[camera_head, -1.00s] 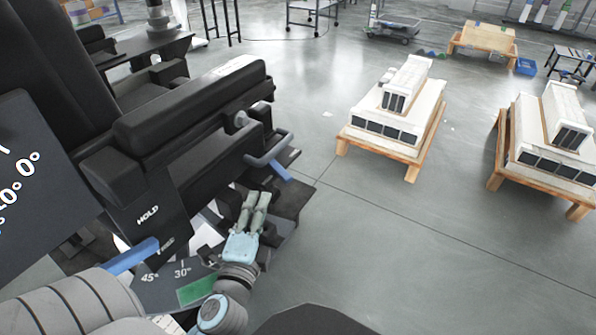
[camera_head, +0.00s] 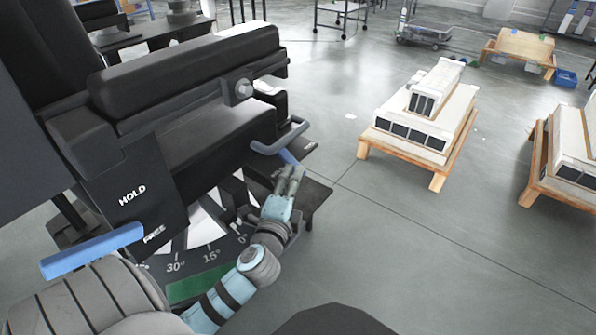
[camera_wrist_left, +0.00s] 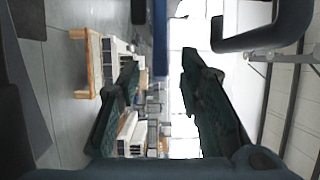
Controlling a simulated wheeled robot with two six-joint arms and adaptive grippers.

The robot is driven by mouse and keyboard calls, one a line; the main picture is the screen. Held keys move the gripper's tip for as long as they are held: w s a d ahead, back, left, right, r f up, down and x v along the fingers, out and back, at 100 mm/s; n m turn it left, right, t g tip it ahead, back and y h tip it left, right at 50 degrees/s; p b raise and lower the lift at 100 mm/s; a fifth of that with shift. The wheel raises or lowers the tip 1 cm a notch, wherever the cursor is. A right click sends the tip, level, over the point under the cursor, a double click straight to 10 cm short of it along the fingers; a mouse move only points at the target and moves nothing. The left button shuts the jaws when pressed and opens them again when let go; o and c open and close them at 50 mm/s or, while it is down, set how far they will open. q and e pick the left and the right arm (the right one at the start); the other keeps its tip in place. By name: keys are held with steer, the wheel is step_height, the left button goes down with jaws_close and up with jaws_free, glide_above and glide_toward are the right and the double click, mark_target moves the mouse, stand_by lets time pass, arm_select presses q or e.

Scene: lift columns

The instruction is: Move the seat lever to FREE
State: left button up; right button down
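A black plate (camera_head: 128,185) on the seat's side bears the words HOLD and FREE, FREE lower. A blue bar (camera_head: 92,250) lies at left, its right end by FREE. A second blue bar (camera_head: 288,157) sits beside a grey loop handle (camera_head: 280,137) beyond the armrest. I cannot tell for sure which bar is the seat lever. My left gripper (camera_head: 289,172) is just below the second bar. My right gripper is out of view.
The black armrest (camera_head: 190,75) stands above and left of my left gripper. An angle scale (camera_head: 205,250) with a green patch lies below the plate. White units on wooden pallets (camera_head: 437,180) stand at right, with clear floor (camera_head: 420,265) in front.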

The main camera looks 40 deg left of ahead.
mark_target(288, 159)
arm_select(q)
steer(key=x, duration=0.4)
steer(key=shift+w+a+b, duration=0.1)
steer(key=shift+w+b, duration=0.25)
steer(key=shift+c, duration=0.2)
jaws_close()
